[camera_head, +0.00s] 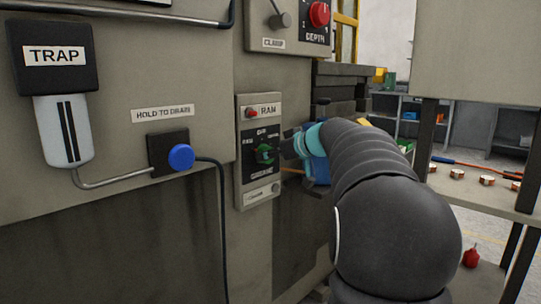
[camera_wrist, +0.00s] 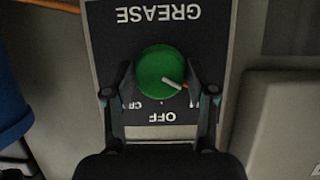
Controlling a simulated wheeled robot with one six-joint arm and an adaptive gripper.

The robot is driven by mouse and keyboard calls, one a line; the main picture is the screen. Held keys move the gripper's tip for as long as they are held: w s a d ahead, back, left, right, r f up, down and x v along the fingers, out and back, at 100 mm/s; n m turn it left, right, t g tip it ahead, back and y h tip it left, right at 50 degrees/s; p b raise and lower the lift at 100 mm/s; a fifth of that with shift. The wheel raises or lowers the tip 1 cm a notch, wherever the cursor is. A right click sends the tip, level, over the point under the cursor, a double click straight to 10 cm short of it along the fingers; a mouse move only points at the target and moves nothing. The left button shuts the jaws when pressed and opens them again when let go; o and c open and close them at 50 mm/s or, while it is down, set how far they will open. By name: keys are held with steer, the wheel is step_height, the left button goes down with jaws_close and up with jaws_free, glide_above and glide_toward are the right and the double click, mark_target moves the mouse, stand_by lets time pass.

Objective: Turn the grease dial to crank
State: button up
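The green grease dial (camera_wrist: 160,68) sits on a black panel (camera_wrist: 207,38) marked GREASE, upside down in the wrist view. Its white, red-tipped pointer points to the lower right there. OFF is printed below the dial; a label starting "CR" is at its lower left, partly hidden by a finger. In the head view the dial (camera_head: 264,154) is on the panel under the RAM label. In the head view my gripper (camera_head: 292,146) reaches the panel from the right.
A blue button (camera_head: 181,157) and a TRAP filter (camera_head: 62,130) are left of the panel. The red DEPTH knob (camera_head: 319,14) and CLAMP lever (camera_head: 280,20) are above. A black cable (camera_head: 222,215) hangs left of the panel. Copper coils (camera_head: 487,180) lie on a bench at right.

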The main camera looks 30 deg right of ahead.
steer(key=shift+c, duration=0.6)
steer(key=m+t+y, duration=0.1)
steer(key=m+y, duration=0.1)
steer(key=m, duration=0.4)
steer(key=m+y, duration=0.3)
steer(key=m, duration=0.4)
steer(key=m+t+y+p, duration=0.1)
steer(key=m+y, duration=0.2)
steer(key=m, duration=0.3)
steer(key=shift+w+d+f+m+t, duration=0.1)
steer(key=shift+d+f+m+t, duration=0.05)
steer(key=shift+f+m+t, duration=0.2)
stand_by(0.4)
